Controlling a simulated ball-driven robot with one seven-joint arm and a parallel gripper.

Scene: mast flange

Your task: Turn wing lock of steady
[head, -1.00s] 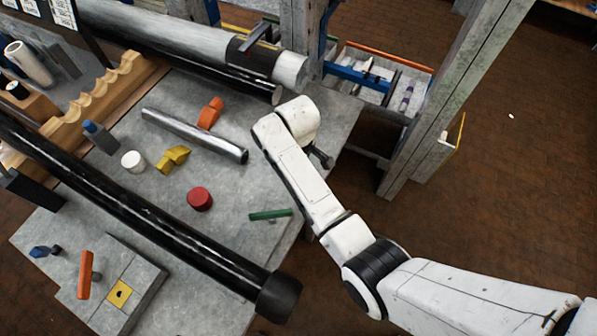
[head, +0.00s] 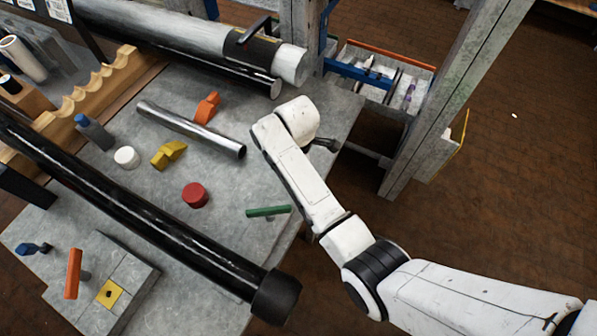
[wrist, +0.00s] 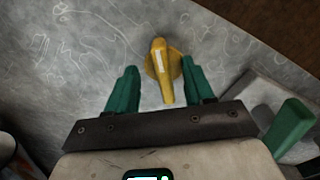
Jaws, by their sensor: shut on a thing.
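In the wrist view a yellow wing lock (wrist: 160,62) with a pale stripe stands over a grey, scribbled surface.
A green handle (head: 268,211), red knob (head: 195,195), orange piece (head: 207,108) and steel tube (head: 190,130) are on the bench. A long black tube (head: 150,220) crosses its front. A grey post (head: 455,95) stands right of my arm. Open floor lies further right.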

